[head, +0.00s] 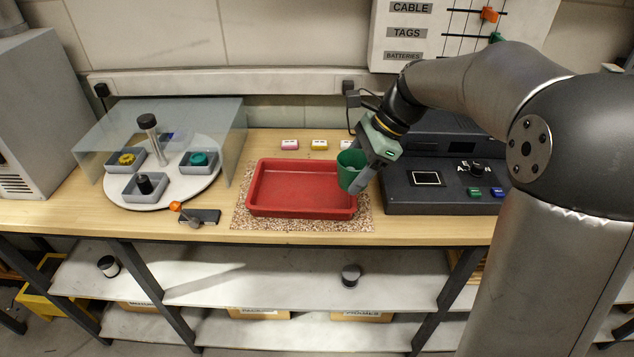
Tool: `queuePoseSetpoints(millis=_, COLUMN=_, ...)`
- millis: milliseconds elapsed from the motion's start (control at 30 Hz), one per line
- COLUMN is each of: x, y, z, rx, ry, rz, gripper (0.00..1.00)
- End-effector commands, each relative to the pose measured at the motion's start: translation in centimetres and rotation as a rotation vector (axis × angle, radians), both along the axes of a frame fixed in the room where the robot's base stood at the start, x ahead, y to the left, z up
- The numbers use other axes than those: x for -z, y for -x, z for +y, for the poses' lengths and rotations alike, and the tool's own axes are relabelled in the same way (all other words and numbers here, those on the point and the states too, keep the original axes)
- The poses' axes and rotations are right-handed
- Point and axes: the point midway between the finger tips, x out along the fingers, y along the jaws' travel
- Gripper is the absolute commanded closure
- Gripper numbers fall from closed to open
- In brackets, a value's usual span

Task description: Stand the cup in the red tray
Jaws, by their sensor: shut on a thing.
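The green cup (351,170) is held by my gripper (357,180) at the right end of the red tray. My gripper is shut on the cup, with its fingers at the cup's right side. The cup looks roughly upright, with its open top showing. It overlaps the tray's right rim in the head view, and I cannot tell its exact height above the tray. The red tray (300,213) is empty and lies on a speckled mat (240,216) on the wooden bench.
A round white turntable (150,205) with grey bins stands at the left under a clear shield (232,135). A dark device (440,199) with a small screen is right of the tray. Small coloured blocks (319,145) lie behind the tray. A dark object (205,216) lies left of it.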

Motion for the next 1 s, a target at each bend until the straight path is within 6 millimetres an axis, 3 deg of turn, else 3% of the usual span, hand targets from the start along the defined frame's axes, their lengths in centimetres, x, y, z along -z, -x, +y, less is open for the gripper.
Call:
queuePoseSetpoints(millis=200, x=2.4, y=-4.4, z=3.2, rx=-0.003, ry=-0.001, rz=0.004, gripper=0.61)
queuePoseSetpoints(millis=400, x=6.1, y=-6.7, z=4.7, rx=-0.001, ry=0.000, rz=0.003, gripper=0.61)
queuePoseSetpoints(millis=733, x=8.5, y=-8.2, z=5.7, rx=-0.001, ry=-0.001, rz=0.002, gripper=0.61)
queuePoseSetpoints(millis=900, x=10.9, y=-8.1, z=5.6, rx=0.000, ry=-0.001, rz=0.002, gripper=0.61)
queuePoseSetpoints(millis=1000, x=11.2, y=-8.1, z=5.6, rx=-0.001, ry=0.000, rz=0.000, gripper=0.61)
